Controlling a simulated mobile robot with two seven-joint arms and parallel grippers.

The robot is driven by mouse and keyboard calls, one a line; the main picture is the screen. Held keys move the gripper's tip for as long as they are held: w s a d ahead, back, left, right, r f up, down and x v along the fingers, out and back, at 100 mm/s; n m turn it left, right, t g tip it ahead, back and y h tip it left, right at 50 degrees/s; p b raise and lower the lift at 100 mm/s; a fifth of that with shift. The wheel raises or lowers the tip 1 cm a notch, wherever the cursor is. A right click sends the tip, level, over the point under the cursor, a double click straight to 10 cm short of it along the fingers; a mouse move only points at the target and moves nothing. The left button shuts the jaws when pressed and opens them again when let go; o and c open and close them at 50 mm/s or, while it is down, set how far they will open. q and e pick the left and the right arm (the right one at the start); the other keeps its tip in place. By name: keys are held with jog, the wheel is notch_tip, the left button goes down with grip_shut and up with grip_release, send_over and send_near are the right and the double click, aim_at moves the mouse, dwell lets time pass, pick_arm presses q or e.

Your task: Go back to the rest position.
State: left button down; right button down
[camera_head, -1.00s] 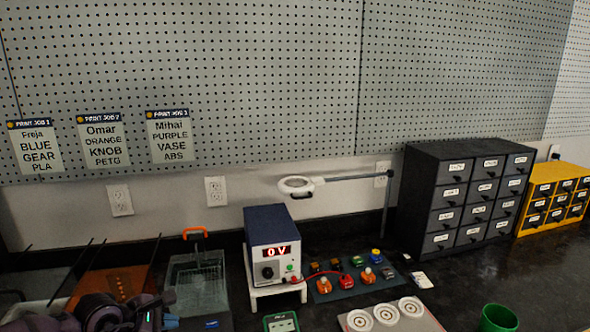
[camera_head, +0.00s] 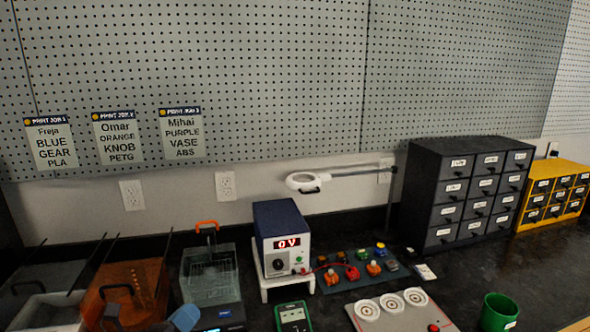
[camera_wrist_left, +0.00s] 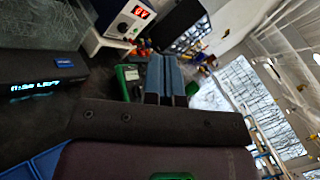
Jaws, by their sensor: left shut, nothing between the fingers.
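The wrist view is tilted. My right gripper is in neither view.
The bench holds an orange-brown box (camera_head: 131,288), a clear tank (camera_head: 209,277), a power supply reading 0 V (camera_head: 281,242), a green meter (camera_head: 293,317), a magnifier lamp (camera_head: 306,182), dark drawers (camera_head: 468,195), yellow drawers (camera_head: 552,195) and a green cup (camera_head: 497,312). The dark bench right of centre has bare room.

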pick_arm(q)
jog(key=s+a+f+n+g+y, duration=0.2)
jog(key=s+a+f+n+y, duration=0.35)
jog(key=n, duration=0.75)
jog(key=s+a+f+n+g+y, duration=0.25)
jog(key=s+a+n+y, duration=0.3)
jog(key=n+y, duration=0.55)
jog(key=s+d+f+n+g+h, duration=0.25)
jog(key=s+n+g, duration=0.25)
jog(key=s, duration=0.3)
jog(key=s+d+f+n+g+h, duration=0.1)
jog(key=s+f+n+g+h, duration=0.3)
jog(key=s, duration=0.5)
jog(key=w+f+t, duration=0.7)
jog(key=f, duration=0.2)
jog(key=shift+w+t+h, duration=0.2)
jog(key=shift+t+h, duration=0.1)
jog(key=shift+t, duration=0.05)
